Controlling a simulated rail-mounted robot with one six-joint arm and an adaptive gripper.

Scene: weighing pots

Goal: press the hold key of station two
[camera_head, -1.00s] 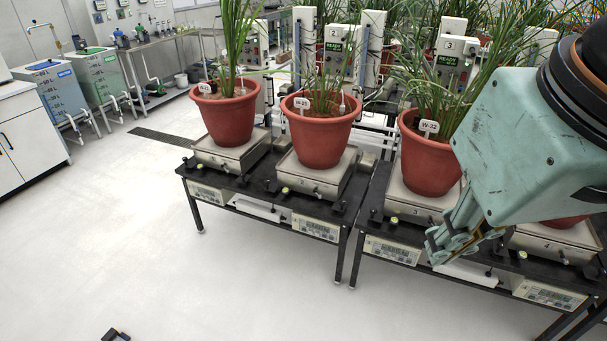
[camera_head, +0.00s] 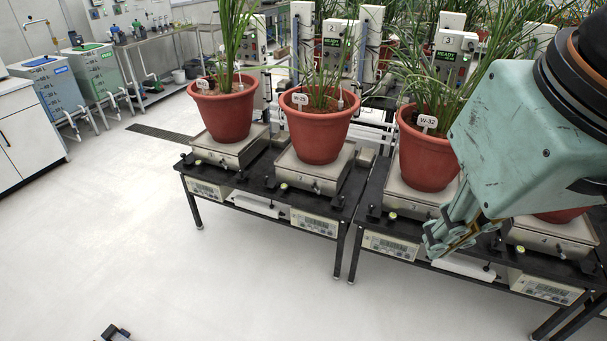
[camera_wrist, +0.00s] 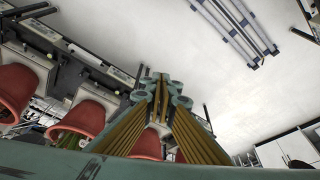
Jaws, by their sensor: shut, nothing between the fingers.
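Station two has a steel weighing platform (camera_head: 310,176) marked 2, bearing a red pot (camera_head: 318,135) with a grassy plant and a white tag. Its pale indicator panel (camera_head: 314,223) is on the front edge of the black bench, below the platform. The panel's single keys are too small to tell apart. My gripper (camera_head: 438,246) is shut and empty, pointing down and left. It appears in front of station three, to the right of the station two panel and apart from it. In the wrist view, the gripper's fingers (camera_wrist: 162,88) are together.
Station one's pot (camera_head: 225,110) stands left. Another panel (camera_head: 544,286) is at right. Black bench legs and small knobs line the front edge.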

